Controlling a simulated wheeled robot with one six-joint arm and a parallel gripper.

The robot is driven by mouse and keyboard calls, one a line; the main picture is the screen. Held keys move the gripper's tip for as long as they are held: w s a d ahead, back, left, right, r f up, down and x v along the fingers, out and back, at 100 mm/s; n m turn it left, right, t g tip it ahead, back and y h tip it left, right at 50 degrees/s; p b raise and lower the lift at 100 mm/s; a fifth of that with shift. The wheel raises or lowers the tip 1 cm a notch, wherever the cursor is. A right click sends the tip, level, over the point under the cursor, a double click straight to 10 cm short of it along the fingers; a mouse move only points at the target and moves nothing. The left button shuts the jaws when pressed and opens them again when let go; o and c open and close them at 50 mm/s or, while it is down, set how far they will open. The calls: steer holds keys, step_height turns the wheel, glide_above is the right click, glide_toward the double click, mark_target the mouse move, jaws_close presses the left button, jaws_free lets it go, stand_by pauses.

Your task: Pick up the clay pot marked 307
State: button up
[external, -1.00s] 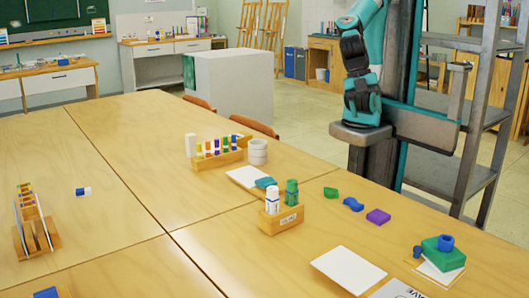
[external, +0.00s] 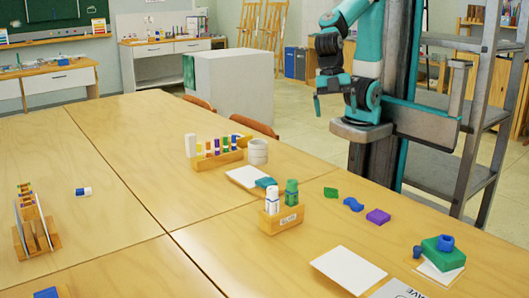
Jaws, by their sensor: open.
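No mark reading 307 can be made out, so I cannot tell which thing is the pot. A pale grey round piece (external: 258,152), stacked or ringed, stands at the right end of the wooden marker rack. A small blue cup-like piece (external: 445,242) sits on a green block at the front right. My gripper (external: 320,104) is open and empty, high beyond the table's far edge, well apart from everything on the table. Its fingers are small in the picture.
A wooden rack (external: 222,159) of coloured markers and a glue-bottle holder (external: 281,219) stand on the table (external: 130,130). Clay pieces, including a purple one (external: 378,217), and a white sheet (external: 348,269) lie nearby. A metal shelf (external: 480,130) stands right of my arm. The table's middle is largely bare.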

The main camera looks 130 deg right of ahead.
steer(key=w+d+n+h+p, duration=0.1)
steer(key=w+d, duration=0.2)
steer(key=d, duration=0.3)
steer(key=w+d+n+h, duration=0.1)
steer(key=w+d, duration=0.2)
steer(key=d, duration=0.2)
steer(key=n+h+p, duration=0.1)
steer(key=n+p, duration=0.1)
glide_above(258, 151)
steer(key=s+d, duration=0.1)
steer(key=s, duration=0.1)
step_height(258, 151, down, 3)
steer(key=shift+g, duration=0.4)
steer(key=f, duration=0.4)
steer(key=f+b, duration=0.1)
steer(key=f, duration=0.2)
steer(key=d+f, duration=0.1)
steer(key=f, duration=0.3)
steer(key=shift+f+b, duration=0.3)
steer(key=shift+b, duration=0.05)
steer(key=shift+w+d+f, duration=0.1)
steer(key=shift+f, duration=1.4)
steer(key=shift+w+d+f, duration=0.1)
steer(key=shift+f, duration=1.35)
steer(key=c, duration=1.1)
steer(key=shift+o, duration=0.2)
steer(key=shift+r, duration=0.15)
